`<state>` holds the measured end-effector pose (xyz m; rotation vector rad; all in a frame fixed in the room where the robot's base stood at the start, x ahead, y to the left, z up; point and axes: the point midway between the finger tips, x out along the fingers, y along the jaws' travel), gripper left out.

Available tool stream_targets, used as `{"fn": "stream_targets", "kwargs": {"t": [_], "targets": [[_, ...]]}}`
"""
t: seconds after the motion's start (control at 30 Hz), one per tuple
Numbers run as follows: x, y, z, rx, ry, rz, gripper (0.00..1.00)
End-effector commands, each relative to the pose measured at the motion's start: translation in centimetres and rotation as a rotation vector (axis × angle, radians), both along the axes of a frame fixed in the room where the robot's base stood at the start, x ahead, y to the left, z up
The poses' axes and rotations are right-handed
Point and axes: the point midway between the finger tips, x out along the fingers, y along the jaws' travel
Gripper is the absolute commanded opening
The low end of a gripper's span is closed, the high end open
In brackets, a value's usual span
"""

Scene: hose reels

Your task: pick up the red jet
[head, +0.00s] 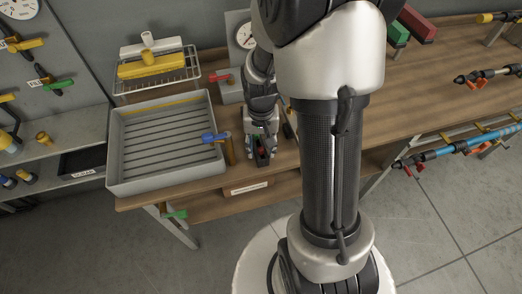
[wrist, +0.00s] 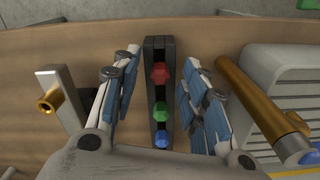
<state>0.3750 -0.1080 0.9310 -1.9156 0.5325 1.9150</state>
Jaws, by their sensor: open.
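The red jet (wrist: 160,74) is a small faceted red piece in a narrow black holder (wrist: 157,42). In the wrist view it sits above a green jet (wrist: 160,111) and a blue jet (wrist: 161,141) in the same holder. My gripper (wrist: 160,62) is open, with one finger on each side of the holder at about the red jet's level. Gaps show between both fingers and the holder. In the head view my gripper (head: 262,143) points down over the holder (head: 263,160) near the table's front edge, and it hides most of the jets.
A brass tube with a blue end (wrist: 262,95) stands close beside one finger, with the grey ribbed tray (head: 112,155) beyond it. A grey bracket with a brass nozzle (wrist: 48,104) is on the other side. The wooden table (head: 350,90) is mostly clear farther right.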

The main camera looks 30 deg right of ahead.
Motion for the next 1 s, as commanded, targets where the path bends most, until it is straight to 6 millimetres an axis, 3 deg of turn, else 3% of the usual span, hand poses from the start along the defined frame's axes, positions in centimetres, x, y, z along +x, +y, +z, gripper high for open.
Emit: {"fn": "stream_targets", "kwargs": {"t": [0.6,1.0], "targets": [[0.0,0.0,0.1,0.000,0.000,0.000,0.03],[0.1,0.0,1.2,0.000,-0.002,0.000,0.03]]}}
